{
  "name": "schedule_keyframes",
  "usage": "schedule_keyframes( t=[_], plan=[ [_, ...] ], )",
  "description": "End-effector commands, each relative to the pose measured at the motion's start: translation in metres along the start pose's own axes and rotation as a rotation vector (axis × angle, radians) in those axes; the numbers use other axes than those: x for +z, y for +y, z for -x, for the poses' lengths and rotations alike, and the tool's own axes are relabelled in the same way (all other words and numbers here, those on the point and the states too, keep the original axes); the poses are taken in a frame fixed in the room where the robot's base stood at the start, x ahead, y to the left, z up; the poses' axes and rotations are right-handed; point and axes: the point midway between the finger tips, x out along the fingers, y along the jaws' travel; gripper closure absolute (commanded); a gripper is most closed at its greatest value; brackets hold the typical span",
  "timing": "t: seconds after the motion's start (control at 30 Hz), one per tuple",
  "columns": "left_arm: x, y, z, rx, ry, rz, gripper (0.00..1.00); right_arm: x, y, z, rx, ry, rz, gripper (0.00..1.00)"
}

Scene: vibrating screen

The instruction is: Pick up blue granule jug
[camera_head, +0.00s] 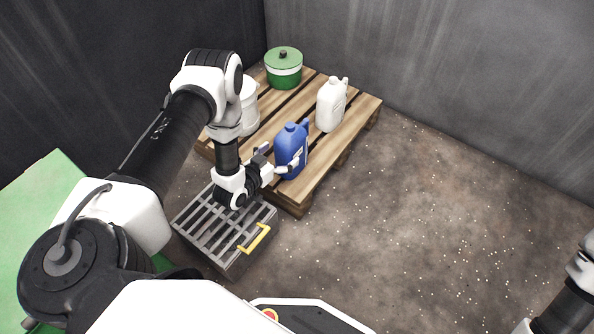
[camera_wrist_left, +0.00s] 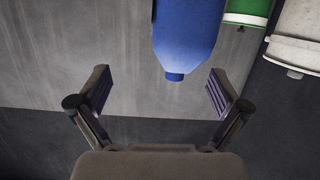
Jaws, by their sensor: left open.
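The blue granule jug (camera_head: 291,150) stands upright on the near edge of the wooden pallet (camera_head: 330,158) in the head view. My left gripper (camera_head: 276,160) is open at the jug, with its fingers toward the jug's body. In the left wrist view the jug (camera_wrist_left: 188,35) shows upside down, its cap between the two open fingers of the left gripper (camera_wrist_left: 172,92). No finger visibly touches it in that view. On the right edge of the head view part of my right arm shows, but its gripper is out of view.
A white jug (camera_head: 331,106), a green lidded pot (camera_head: 284,70) and a white container (camera_head: 249,106) stand on the pallet behind the blue jug. A grated metal box with a yellow handle (camera_head: 255,239) is in front. The speckled floor to the right is open.

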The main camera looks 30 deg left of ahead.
Motion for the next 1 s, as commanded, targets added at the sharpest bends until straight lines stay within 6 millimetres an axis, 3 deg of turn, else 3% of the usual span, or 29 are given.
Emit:
schedule_keyframes(
  t=[0.03,0.13,0.27,0.73,0.97,1.0],
  plan=[
    [0.033,-0.015,-0.013,-0.004,0.071,-0.015,0.0,0.0,0.0,-0.044,0.0,0.0,0.001,0.53],
    [0.036,-0.032,-0.019,0.002,0.183,-0.04,0.0,0.0,0.0,-0.065,0.0,0.001,0.001,0.53],
    [0.032,-0.041,-0.024,0.005,0.246,-0.054,0.0,-0.001,0.0,-0.073,0.0,0.001,0.001,0.53],
    [0.014,-0.037,-0.092,0.007,0.248,-0.055,0.0,-0.003,0.002,-0.115,0.001,0.006,-0.007,0.53],
    [0.01,-0.037,-0.095,0.006,0.244,-0.053,0.0,-0.003,0.002,-0.112,0.001,0.007,-0.008,0.53],
    [0.01,-0.037,-0.095,0.006,0.244,-0.053,0.11,-0.003,0.002,-0.112,0.001,0.007,-0.008,0.53]
  ],
)
